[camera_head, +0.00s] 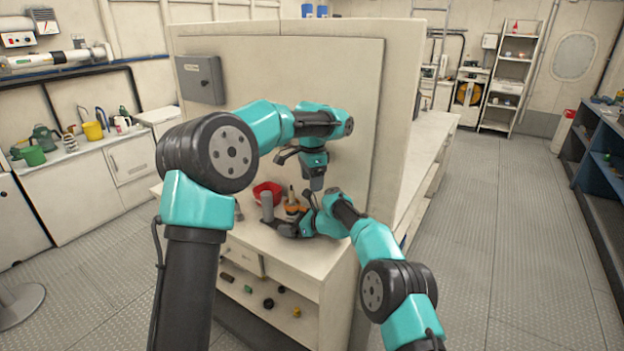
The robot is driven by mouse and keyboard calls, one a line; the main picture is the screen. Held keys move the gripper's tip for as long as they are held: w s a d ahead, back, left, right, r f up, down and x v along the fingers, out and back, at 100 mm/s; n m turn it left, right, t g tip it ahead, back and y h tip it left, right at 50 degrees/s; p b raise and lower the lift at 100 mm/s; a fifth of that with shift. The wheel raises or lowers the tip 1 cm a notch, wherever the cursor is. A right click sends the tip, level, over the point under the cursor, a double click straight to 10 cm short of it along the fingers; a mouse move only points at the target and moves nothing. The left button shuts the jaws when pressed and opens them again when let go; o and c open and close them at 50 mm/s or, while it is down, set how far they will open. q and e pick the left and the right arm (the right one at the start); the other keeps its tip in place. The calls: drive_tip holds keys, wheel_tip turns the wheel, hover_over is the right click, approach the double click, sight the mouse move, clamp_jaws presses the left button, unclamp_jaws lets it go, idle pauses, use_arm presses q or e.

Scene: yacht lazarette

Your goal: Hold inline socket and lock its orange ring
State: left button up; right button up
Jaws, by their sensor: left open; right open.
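The inline socket with its orange ring (293,209) stands on the white counter (262,238), partly hidden by my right gripper. A thin pale tip rises from its top. My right gripper (284,227) is low at the counter, open, right beside the socket; whether it touches it I cannot tell. My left gripper (315,184) is open and points down, above and a little right of the socket, apart from it.
A red bowl (267,191) sits behind the socket. A grey cylinder (267,207) stands just left of it. An upright panel (350,80) with a grey box (200,79) closes off the counter's back. Small items lie on the shelf below.

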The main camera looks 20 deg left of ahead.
drive_tip(key=shift+a, duration=0.15)
drive_tip(key=c, duration=1.2)
drive_tip(key=o, duration=0.9)
drive_tip(key=shift+d+r, duration=0.2)
drive_tip(key=shift+d, duration=0.5)
drive_tip(key=shift+a+f, duration=0.25)
drive_tip(key=shift+a, duration=0.45)
